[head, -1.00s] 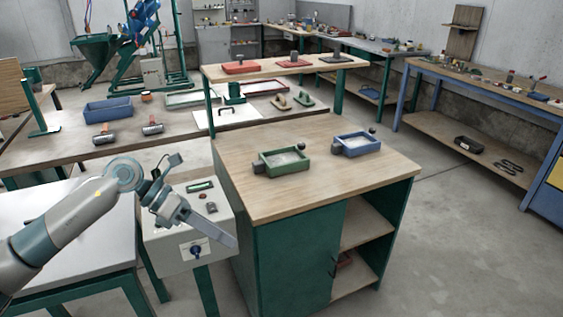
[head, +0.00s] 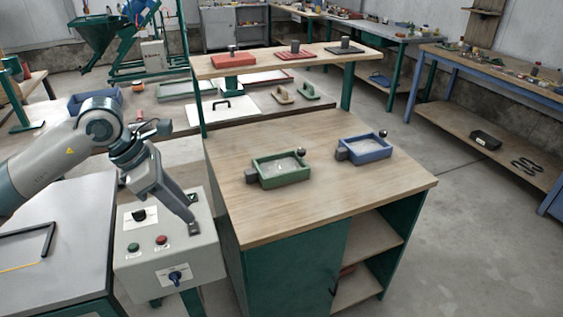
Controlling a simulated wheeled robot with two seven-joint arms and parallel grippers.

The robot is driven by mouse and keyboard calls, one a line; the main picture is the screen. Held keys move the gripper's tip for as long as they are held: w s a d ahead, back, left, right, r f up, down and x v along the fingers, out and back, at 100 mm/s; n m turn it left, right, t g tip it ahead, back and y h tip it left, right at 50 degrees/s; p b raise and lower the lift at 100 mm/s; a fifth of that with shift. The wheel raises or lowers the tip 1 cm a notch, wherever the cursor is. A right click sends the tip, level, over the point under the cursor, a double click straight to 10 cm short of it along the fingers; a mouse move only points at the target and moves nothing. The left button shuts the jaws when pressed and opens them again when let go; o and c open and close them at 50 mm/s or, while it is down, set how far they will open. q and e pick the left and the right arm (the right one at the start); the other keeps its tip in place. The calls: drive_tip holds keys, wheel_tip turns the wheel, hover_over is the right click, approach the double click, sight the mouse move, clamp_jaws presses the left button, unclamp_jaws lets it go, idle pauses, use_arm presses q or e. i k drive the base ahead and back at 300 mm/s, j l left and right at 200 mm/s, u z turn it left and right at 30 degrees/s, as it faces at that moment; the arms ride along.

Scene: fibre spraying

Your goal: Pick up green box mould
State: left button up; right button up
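The green box mould (head: 281,170) is a shallow open box with a pale inside and dark knobs at its ends. It sits on the wooden top of the green cabinet (head: 325,203), left of a similar blue box mould (head: 364,148). My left gripper (head: 193,226) points down in front of the grey control box, left of the cabinet and apart from the green mould. I see nothing held in it, but its finger gap does not show. My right gripper is out of view.
The grey control box (head: 170,255) with buttons stands against the cabinet's left side. The front of the cabinet top is bare. Open floor lies to the right.

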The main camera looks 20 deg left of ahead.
sight(283, 168)
drive_tip(key=i, duration=1.35)
